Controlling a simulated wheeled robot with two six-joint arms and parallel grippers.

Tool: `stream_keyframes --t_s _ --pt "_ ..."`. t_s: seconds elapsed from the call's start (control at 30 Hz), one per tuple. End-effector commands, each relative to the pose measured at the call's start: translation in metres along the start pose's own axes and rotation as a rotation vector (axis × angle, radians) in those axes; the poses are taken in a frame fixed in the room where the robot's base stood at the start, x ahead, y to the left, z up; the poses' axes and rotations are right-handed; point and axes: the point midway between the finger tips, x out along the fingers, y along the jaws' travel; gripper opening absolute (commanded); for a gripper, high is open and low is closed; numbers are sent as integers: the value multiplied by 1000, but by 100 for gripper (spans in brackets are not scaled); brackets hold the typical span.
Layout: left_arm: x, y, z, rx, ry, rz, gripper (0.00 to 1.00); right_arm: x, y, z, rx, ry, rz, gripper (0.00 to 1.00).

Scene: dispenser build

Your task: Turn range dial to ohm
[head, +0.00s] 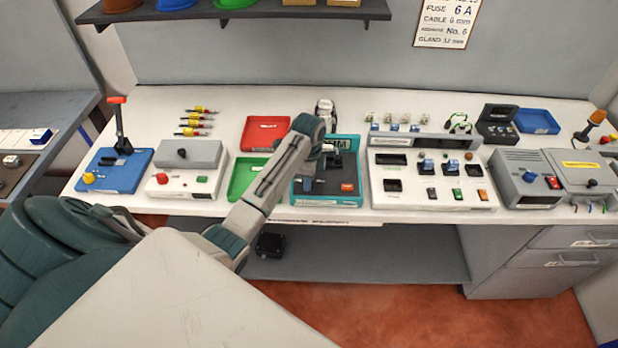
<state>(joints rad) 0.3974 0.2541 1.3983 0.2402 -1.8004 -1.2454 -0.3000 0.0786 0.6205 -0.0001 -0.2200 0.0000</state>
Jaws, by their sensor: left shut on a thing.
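A teal meter (299,198) with a dark face panel (335,200) lies at the middle of the bench. My right gripper is not in view.
A red tray (266,134) and a green tray (243,178) lie left of the meter. A white panel (410,201) with switches stands close on its right. A grey box unit (520,180) is further right. A shelf (240,12) hangs above.

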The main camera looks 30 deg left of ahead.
Motion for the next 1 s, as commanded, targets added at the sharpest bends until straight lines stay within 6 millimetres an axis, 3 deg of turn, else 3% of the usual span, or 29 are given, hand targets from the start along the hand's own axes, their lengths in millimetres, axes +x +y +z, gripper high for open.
stream_keyframes --t_s 0.73,0.77,0.83,1.0 --pt "1 1 0 83 1 2 9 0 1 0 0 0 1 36" --pt "1 1 0 83 1 2 38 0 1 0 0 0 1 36" --pt "1 1 0 82 1 2 52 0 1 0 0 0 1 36" --pt "1 0 0 82 1 1 53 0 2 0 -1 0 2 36"
